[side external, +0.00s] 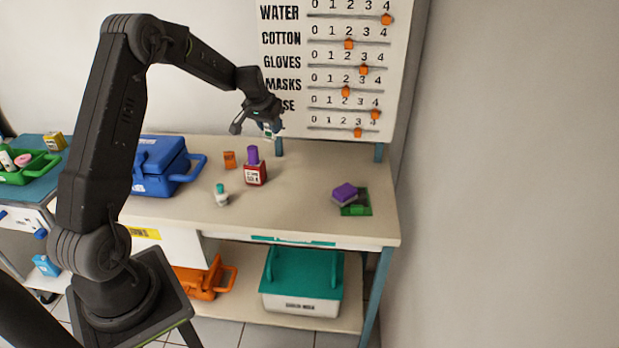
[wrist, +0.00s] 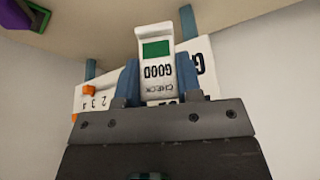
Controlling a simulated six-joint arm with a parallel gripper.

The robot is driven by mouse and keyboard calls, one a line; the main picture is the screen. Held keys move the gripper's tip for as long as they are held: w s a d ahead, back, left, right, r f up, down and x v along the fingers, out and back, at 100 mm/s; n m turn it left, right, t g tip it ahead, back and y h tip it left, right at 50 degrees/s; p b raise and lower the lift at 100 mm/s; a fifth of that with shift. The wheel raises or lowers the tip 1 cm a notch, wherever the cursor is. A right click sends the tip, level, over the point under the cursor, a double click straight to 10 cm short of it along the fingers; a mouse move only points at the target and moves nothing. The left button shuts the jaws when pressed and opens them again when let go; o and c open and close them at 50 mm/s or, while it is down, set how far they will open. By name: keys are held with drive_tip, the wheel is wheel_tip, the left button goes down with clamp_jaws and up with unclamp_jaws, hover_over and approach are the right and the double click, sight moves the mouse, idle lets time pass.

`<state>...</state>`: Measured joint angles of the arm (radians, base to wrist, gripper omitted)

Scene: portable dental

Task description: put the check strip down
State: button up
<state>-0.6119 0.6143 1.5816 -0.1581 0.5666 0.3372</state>
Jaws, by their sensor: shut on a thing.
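The check strip (wrist: 156,62) is a white strip with a green square and the words "GOOD" and "CHECK", upside down in the wrist view. My gripper (wrist: 158,82) is shut on it, with a blue finger on each side. In the side view my gripper (side external: 268,128) is raised above the back of the workbench, in front of the wall board. The strip shows there only as a small pale piece at the fingertips, too small to read.
The beige workbench (side external: 290,210) holds a blue case (side external: 155,170), an orange block (side external: 229,160), a red bottle with purple cap (side external: 255,172), a small white bottle (side external: 221,198) and a purple sponge-like block (side external: 345,192) at a green tray (side external: 362,205). The slider board (side external: 330,65) stands behind. The bench's front middle is clear.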

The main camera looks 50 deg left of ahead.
drive_tip(key=shift+f, duration=0.7)
drive_tip(key=shift+w+d+f, duration=0.15)
drive_tip(key=shift+f, duration=0.15)
drive_tip(key=w+d+f, duration=0.4)
drive_tip(key=w+d, duration=0.1)
drive_tip(key=w+d+f, duration=0.2)
drive_tip(key=w, duration=0.1)
drive_tip(key=shift+w+d+f, duration=0.15)
drive_tip(key=shift+w+f, duration=0.05)
drive_tip(key=shift+f, duration=2.2)
drive_tip(key=shift+f, duration=0.15)
drive_tip(key=o, duration=0.9)
drive_tip(key=shift+o, duration=0.2)
